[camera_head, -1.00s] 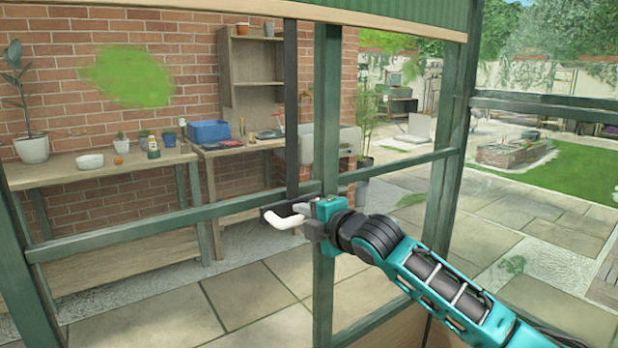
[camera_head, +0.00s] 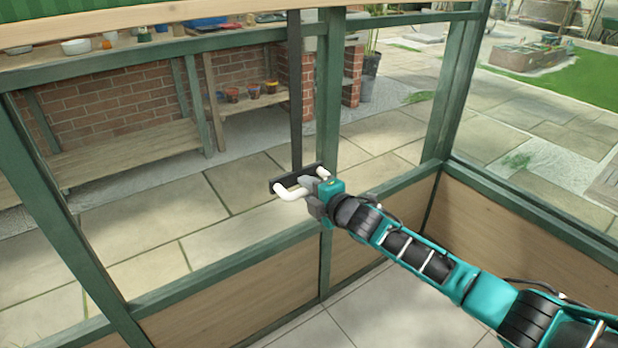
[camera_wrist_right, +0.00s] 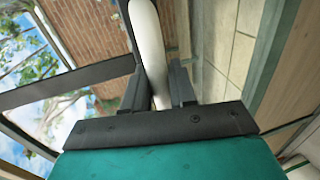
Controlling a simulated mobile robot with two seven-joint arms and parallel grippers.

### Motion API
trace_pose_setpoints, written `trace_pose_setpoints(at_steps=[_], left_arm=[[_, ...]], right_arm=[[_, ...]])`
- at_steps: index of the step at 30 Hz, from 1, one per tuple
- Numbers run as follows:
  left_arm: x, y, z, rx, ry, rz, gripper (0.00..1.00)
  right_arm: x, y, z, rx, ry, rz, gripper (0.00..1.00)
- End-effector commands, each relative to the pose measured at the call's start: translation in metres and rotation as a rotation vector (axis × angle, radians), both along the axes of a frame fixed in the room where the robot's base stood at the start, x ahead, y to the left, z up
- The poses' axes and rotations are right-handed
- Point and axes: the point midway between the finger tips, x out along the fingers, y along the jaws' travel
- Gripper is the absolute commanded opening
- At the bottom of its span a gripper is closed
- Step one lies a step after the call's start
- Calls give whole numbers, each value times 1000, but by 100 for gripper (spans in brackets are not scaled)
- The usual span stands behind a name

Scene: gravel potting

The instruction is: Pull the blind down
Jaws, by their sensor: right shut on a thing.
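The blind's pale wooden bottom bar (camera_head: 120,30) crosses the top left of the head view, with a sliver of green blind above it. A black vertical strip (camera_head: 296,95) runs from the bar down to a dark bracket with a white handle (camera_head: 289,192). My right gripper (camera_head: 314,192) is shut on this handle, in front of the green window frame. In the right wrist view the white handle (camera_wrist_right: 150,45) passes between the two dark fingers of my right gripper (camera_wrist_right: 158,88). Most of the blind is out of view above. My left gripper is not in view.
Green posts and rails (camera_head: 327,110) frame the window, with wood panels (camera_head: 235,308) low down. Beyond it are a wooden bench (camera_head: 125,150), small pots (camera_head: 254,90) and paving. The tiled floor (camera_head: 345,322) inside looks clear.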

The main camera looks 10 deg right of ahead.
Motion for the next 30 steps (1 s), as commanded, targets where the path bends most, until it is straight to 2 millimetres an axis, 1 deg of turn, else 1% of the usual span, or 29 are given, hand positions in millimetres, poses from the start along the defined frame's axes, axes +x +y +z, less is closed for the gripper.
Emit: trace_pose_setpoints(at_steps=[1,4,18,19,24,30], left_arm=[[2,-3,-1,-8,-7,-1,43],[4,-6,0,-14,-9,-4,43],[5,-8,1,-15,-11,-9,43],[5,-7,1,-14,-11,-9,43],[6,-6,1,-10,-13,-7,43],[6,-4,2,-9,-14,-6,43]], right_arm=[[0,0,-11,0,4,-1,0],[0,0,-17,-1,3,-2,0],[-1,-1,-23,-4,8,-4,0],[-1,-1,-23,-4,8,-4,29],[-1,-1,-22,-4,7,-4,44],[0,-1,-20,-1,3,-2,44]])
